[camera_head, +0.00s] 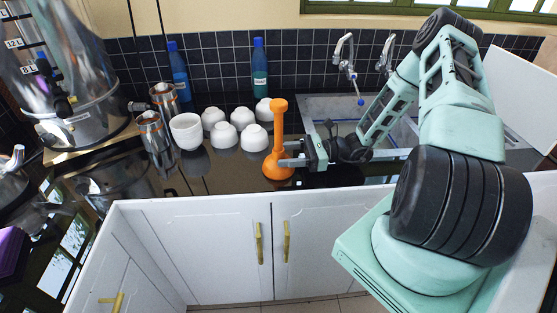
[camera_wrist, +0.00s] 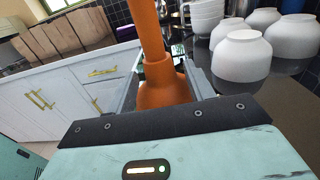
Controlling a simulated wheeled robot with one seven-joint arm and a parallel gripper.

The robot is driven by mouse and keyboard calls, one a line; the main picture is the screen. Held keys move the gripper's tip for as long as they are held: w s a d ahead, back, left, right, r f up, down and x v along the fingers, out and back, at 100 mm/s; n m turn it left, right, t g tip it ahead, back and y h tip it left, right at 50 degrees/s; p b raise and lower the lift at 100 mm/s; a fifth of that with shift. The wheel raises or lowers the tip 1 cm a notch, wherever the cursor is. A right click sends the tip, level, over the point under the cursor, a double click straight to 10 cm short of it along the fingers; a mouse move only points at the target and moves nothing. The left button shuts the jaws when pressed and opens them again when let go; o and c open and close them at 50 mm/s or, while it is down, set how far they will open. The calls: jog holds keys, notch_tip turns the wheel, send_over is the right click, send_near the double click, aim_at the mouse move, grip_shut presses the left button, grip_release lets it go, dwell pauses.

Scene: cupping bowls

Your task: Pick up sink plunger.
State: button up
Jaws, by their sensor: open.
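The orange sink plunger (camera_head: 279,140) stands upright on the dark counter near its front edge, cup end down, in the head view. It also fills the middle of the wrist view (camera_wrist: 164,85), where its shaft runs out of the top of the picture. My gripper (camera_head: 291,155) reaches in from the right at the height of the plunger's lower part. In the wrist view my gripper's fingers (camera_wrist: 162,88) stand apart on both sides of the plunger's cup. The jaws are open around it. Whether a finger touches it I cannot tell.
Several white bowls (camera_head: 224,135) stand left of the plunger, close by. Metal jugs (camera_head: 152,131) and a blue bottle (camera_head: 259,68) are farther left and back. The sink (camera_head: 330,104) with taps lies right. White cabinets (camera_head: 215,240) are below the counter.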

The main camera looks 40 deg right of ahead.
jog(key=shift+x, duration=1.15)
jog(key=c, duration=0.8)
jog(key=shift+r, duration=0.1)
